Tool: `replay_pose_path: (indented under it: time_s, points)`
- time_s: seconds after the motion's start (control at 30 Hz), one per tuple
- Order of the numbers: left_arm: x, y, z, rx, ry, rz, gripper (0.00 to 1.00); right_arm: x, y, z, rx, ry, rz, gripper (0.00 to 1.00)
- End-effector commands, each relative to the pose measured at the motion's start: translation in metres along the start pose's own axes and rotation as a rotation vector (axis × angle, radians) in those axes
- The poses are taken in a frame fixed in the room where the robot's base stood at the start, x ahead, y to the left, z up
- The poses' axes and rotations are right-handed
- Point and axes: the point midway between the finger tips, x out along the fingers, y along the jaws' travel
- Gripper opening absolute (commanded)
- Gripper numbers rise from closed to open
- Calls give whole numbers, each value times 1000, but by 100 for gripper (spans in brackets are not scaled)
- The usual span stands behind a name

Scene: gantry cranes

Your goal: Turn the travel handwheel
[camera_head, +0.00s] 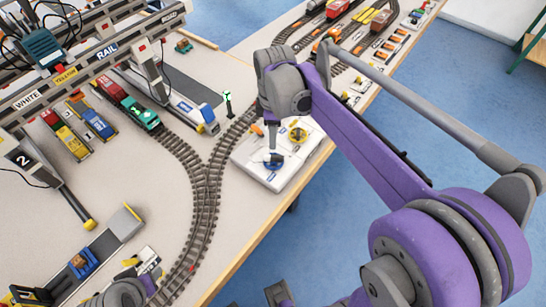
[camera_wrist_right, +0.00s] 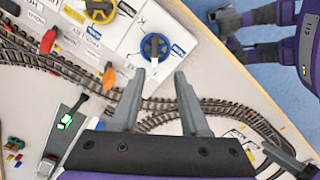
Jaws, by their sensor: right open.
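A white control panel (camera_head: 247,158) lies near the table's right edge and carries a yellow handwheel (camera_head: 298,135) and a blue handwheel (camera_head: 275,161). In the right wrist view the blue handwheel (camera_wrist_right: 154,47) is just beyond my fingertips and the yellow handwheel (camera_wrist_right: 101,9) is farther left. I cannot read which one is labelled travel. My right gripper (camera_head: 272,140) points down over the panel; in the wrist view its fingers (camera_wrist_right: 159,75) are open, empty and apart from the blue wheel. Part of my left arm shows at the bottom left; its fingers are not visible.
Curved model track (camera_head: 205,190) runs left of the panel. A toy gantry crane (camera_head: 90,65), trucks (camera_head: 95,123) and a green signal (camera_head: 228,100) stand farther left and behind. Blue floor lies beyond the table edge.

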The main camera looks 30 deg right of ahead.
Motion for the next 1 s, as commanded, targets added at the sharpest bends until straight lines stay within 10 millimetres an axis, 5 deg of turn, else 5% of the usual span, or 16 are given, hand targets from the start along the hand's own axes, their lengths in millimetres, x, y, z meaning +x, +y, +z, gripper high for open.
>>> replay_pose_path:
  time_s: [0.17, 0.63, 1.0]
  points:
    - [2, 0, 2, 0, -1, 0, 50, 14, 5, 0, -32, -6, -13, 45]
    - [10, 0, 7, 0, -4, 0, 50, 95, 3, 0, -29, -4, -11, 45]
    - [10, 0, 8, 0, -5, 0, 50, 108, 3, 0, -28, -4, -10, 45]
